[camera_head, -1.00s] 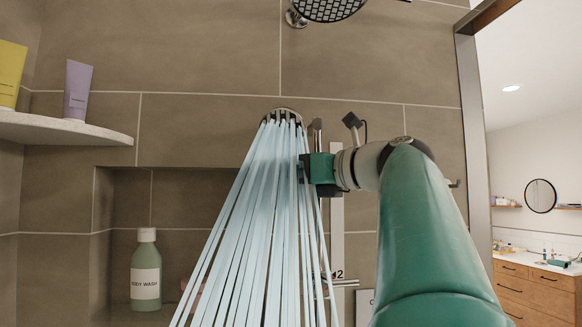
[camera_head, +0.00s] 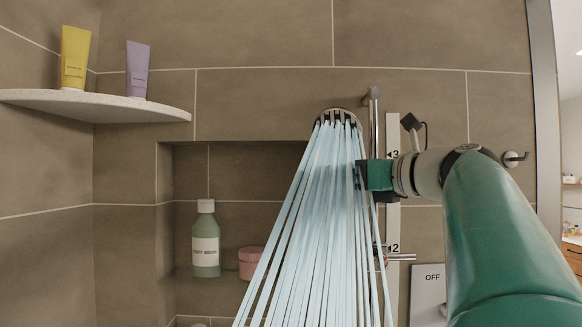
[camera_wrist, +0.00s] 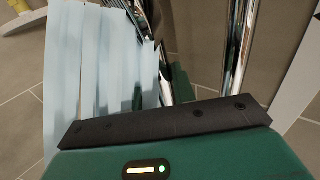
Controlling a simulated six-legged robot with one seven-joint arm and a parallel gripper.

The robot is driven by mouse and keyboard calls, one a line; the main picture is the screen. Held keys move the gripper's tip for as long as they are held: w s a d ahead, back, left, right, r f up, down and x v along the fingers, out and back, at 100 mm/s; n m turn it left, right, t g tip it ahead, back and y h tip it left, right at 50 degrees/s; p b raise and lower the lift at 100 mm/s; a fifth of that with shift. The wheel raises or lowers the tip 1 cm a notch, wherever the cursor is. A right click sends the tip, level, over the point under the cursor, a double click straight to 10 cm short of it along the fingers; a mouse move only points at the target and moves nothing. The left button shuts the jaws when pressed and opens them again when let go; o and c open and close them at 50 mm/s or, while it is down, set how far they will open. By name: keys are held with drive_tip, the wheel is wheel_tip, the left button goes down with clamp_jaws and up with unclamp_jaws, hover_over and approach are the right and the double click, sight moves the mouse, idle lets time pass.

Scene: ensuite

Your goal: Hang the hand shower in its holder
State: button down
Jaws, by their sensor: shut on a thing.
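The hand shower (camera_head: 338,114) has a round chrome head at the upper middle of the head view, with wide pale-blue water streams pouring down toward me. My green gripper (camera_head: 362,174) is shut on it just below and right of the head, with the handle mostly hidden by water and jaws. In the wrist view, chrome parts of the hand shower (camera_wrist: 146,22) show beside the streams, beyond the dark jaw edge. The chrome riser rail (camera_head: 374,122) stands just right of the head. A chrome fitting (camera_head: 398,257), perhaps the holder, sits lower on the rail near mark 2.
A white scale strip (camera_head: 392,225) marked 2 and 3 runs beside the rail. A niche holds a body wash bottle (camera_head: 206,240) and pink jar (camera_head: 251,263). A corner shelf (camera_head: 150,108) holds two tubes. An OFF panel (camera_head: 428,295) and hook (camera_head: 514,158) are at right.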

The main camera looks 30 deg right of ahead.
sight(346, 209)
drive_tip(key=shift+f, duration=3)
drive_tip(key=c, duration=1.1)
unclamp_jaws()
drive_tip(key=shift+o, duration=0.2)
drive_tip(key=shift+f, duration=0.1)
